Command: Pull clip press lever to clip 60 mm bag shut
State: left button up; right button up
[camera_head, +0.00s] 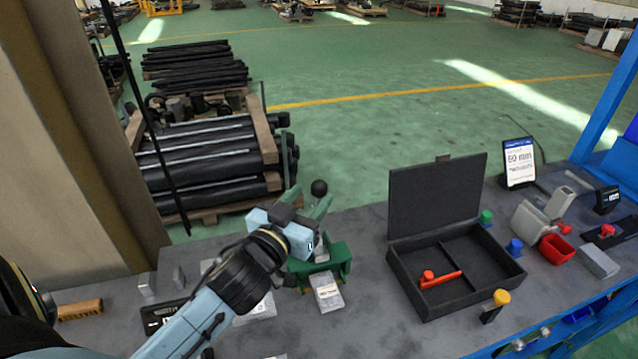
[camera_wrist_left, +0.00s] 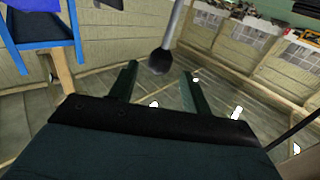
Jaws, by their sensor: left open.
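The clip press (camera_head: 335,265) is a green body on the grey bench in the head view. Its lever ends in a black ball knob (camera_head: 319,187). A clear bag with a white label (camera_head: 328,295) sits at the front of the press. My left gripper (camera_head: 310,203) is open above the press, close to the knob. In the left wrist view the knob (camera_wrist_left: 160,61) on its grey rod shows near the gap between my open fingertips (camera_wrist_left: 158,76); I cannot tell if it touches them. The lower lever is hidden behind my gripper. My right gripper is not in view.
An open black case (camera_head: 405,280) holding a red tool stands right of the press. A 60 mm sign (camera_head: 518,163), red bin (camera_head: 556,248) and yellow-topped item (camera_head: 495,304) are further right. A wooden block (camera_head: 80,310) lies left.

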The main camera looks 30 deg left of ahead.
aim_at(315, 191)
pick_arm(q)
jog(key=w, duration=0.3)
jog(key=shift+w+a, duration=0.15)
jog(key=shift+w, duration=0.6)
grip_shut()
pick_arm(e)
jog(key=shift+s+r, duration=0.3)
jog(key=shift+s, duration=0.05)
